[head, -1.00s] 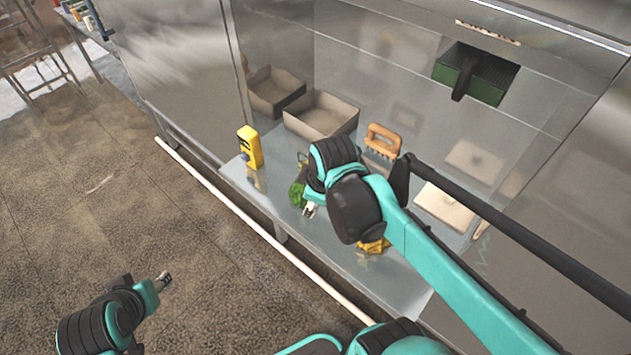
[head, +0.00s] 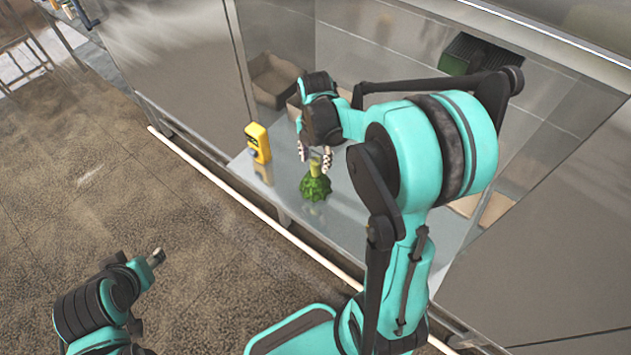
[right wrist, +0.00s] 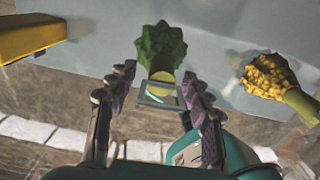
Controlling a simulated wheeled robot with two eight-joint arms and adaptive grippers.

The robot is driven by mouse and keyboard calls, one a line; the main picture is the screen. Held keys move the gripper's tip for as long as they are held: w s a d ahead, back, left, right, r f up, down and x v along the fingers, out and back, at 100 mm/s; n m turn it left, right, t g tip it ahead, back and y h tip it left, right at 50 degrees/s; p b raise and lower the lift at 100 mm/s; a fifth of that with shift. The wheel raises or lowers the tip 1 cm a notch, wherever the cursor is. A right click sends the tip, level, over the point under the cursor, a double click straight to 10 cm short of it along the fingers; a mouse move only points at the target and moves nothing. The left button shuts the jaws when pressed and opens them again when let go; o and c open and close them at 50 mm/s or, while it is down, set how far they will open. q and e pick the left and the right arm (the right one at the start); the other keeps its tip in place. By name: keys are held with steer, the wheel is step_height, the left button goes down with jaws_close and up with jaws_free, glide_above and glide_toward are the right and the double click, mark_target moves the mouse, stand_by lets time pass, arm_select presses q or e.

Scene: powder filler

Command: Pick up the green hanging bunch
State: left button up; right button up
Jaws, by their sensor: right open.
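The green bunch (head: 315,188), leafy with a pale yellow-green stem, is at the metal shelf; I cannot tell whether it touches it. My right gripper (head: 315,155) is open at the stem end. In the right wrist view the green bunch (right wrist: 160,43) is just beyond the fingertips, and its stem end lies between the two open fingers of the right gripper (right wrist: 157,80), with no clear grip on it. My left gripper (head: 155,257) is at lower left, far from the bunch; its jaws are too small to read.
A yellow device (head: 258,143) stands left of the bunch. A yellow bunch (right wrist: 268,77) lies to the right in the wrist view. Brown bins (head: 275,80) stand at the back of the metal shelf (head: 290,212). A white rail (head: 215,180) runs along the floor.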

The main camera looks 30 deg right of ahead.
mark_target(316, 169)
step_height(316, 169, down, 4)
steer(key=shift+s+f+b, duration=0.15)
steer(key=shift+f+b, duration=0.05)
steer(key=shift+b, duration=0.25)
jaws_close()
